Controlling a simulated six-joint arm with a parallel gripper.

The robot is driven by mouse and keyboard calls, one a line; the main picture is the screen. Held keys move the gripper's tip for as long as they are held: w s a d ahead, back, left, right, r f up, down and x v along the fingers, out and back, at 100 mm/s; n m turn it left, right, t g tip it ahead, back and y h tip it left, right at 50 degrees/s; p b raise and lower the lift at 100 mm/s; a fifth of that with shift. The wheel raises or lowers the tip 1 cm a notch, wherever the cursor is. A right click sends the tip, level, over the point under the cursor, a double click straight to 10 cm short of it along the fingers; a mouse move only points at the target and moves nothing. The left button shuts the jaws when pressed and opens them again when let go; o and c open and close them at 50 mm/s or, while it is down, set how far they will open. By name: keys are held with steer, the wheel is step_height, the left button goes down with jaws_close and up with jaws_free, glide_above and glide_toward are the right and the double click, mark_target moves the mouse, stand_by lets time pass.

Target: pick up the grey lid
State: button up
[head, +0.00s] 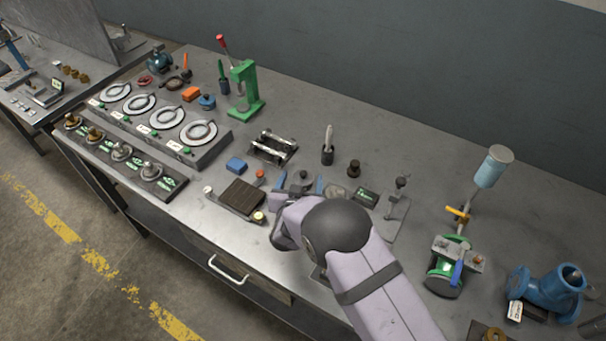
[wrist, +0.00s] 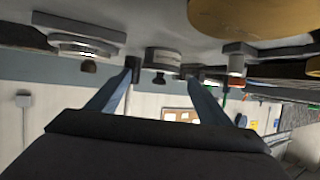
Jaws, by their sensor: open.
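In the wrist view, which is upside down, a round grey piece with a small dark knob (wrist: 162,57) shows between my fingertips; it looks like the grey lid. I cannot tell whether the fingers are around it or short of it. My gripper (wrist: 164,72) is open, one bluish finger on each side, with nothing visibly clamped.
A pale-blue cylinder with a grey top (head: 491,167) and a blue valve body (head: 546,293) stand at right. In the wrist view, a large gold round piece (wrist: 250,15) is close.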

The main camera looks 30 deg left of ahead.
mark_target(302, 182)
steer(key=shift+w+a+f, duration=0.2)
steer(key=shift+w+f, duration=0.1)
steer(key=shift+w, duration=0.3)
steer(key=c, duration=1.1)
steer(key=shift+r, duration=0.2)
steer(key=shift+r+b, duration=1.15)
steer(key=shift+r, duration=3.65)
